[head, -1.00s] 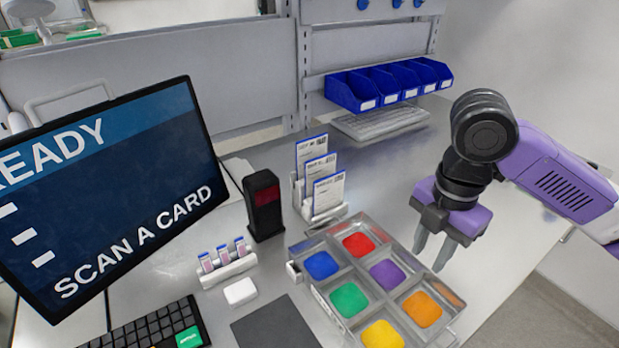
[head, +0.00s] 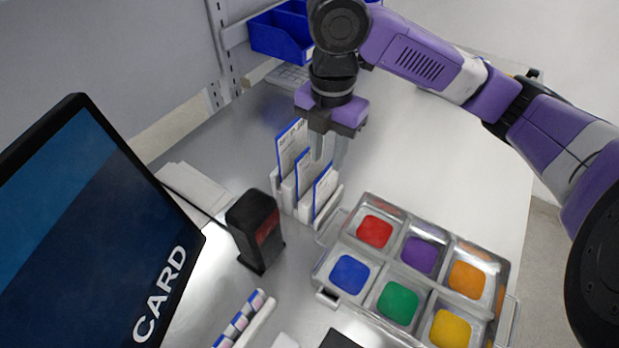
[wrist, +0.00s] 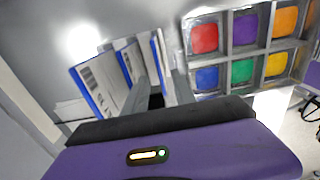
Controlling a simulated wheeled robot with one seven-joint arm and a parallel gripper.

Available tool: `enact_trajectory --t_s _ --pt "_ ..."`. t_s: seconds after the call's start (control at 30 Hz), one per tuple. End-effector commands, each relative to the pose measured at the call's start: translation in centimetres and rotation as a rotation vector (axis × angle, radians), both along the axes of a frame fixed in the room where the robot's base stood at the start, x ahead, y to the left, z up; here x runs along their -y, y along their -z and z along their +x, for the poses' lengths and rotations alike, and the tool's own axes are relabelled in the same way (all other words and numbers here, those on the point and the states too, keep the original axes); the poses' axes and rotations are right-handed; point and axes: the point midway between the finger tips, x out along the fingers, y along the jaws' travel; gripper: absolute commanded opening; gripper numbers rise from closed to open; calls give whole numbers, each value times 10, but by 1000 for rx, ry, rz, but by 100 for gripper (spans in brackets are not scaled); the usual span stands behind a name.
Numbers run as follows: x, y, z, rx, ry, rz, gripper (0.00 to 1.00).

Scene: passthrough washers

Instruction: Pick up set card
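Three white cards with blue edges stand upright in a white stepped holder (head: 335,203): a back card (head: 291,147), a middle card (head: 303,175) and a front card (head: 324,187). Which one is the set card I cannot tell, as the print is too small. My gripper (head: 328,160) points down just behind and right of the cards, its fingers apart and near their top edges. I see no card clamped.
A clear tray (head: 408,238) of coloured squares sits right of the holder. A black scanner (head: 256,230) stands at left, near the monitor (head: 85,235). Blue bins (head: 280,35) are behind.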

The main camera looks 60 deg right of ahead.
Motion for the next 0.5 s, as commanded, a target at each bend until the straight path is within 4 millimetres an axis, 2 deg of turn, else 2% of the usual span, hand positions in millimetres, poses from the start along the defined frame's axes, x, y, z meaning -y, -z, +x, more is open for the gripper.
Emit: enact_trajectory --t_s 0.37,0.5 --pt "2 31 -1 -2 2 2 32" --pt "5 50 -1 -3 3 2 32"
